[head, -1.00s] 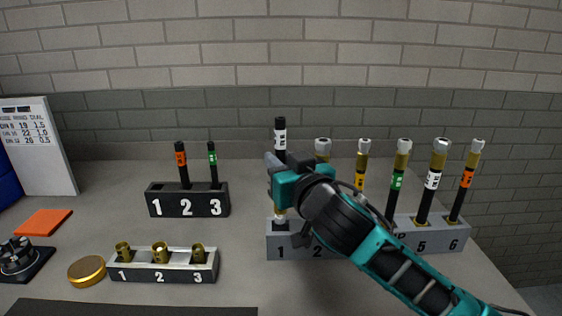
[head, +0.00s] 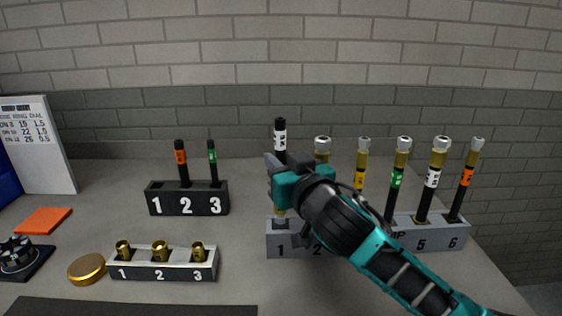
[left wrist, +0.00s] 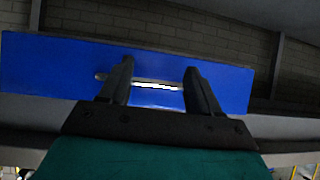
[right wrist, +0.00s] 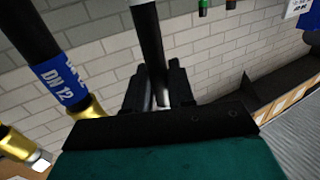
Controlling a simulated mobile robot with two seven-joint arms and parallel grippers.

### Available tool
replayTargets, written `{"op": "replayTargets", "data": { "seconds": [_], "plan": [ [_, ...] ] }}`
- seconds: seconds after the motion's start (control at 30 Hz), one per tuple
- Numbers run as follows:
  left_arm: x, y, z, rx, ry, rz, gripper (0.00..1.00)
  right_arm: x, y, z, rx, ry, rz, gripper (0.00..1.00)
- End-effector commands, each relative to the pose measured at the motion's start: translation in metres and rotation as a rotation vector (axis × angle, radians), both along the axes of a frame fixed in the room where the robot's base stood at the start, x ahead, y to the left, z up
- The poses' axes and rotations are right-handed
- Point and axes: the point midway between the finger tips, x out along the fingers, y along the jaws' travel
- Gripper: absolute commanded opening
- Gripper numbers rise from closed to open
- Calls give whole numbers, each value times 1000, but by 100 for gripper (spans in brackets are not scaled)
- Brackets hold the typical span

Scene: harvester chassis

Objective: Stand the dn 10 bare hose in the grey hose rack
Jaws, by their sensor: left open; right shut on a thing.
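The bare hose (head: 280,128), black with a white label, stands upright in my right gripper (head: 279,172), which is shut around it. It also runs between the fingers in the right wrist view (right wrist: 148,40). It is in line with slot 1 of the grey hose rack (head: 292,252). A gold-coloured part shows below the gripper near slot 1; I cannot tell whether the hose end is inside the slot. The rack's other slots hold several capped, labelled hoses. My left gripper (left wrist: 155,85) is open and empty, in front of a blue panel (left wrist: 60,75).
A blue-labelled hose (right wrist: 60,82) stands close beside my right gripper. A black rack (head: 160,206) holds an orange-banded and a green-banded hose. A pale rack (head: 145,273) holds brass fittings. A gold disc (head: 87,269) lies left of it. My right forearm covers part of the grey rack.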

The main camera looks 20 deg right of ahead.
Motion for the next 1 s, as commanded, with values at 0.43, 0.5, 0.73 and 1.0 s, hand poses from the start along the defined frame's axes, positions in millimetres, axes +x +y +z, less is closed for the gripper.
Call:
{"op": "replayTargets", "data": {
  "seconds": [0.43,0.5,0.73,1.0],
  "plan": [
    [-3,0,-15,1,7,1,62,0,0,-17,0,-1,0,0],
    [-3,0,-17,1,7,1,62,0,0,-20,0,-1,-1,0],
    [-3,0,-23,1,8,1,62,0,0,-27,0,-1,-1,0],
    [-3,0,-30,1,8,1,62,0,0,-37,0,-1,0,0]
  ]
}}
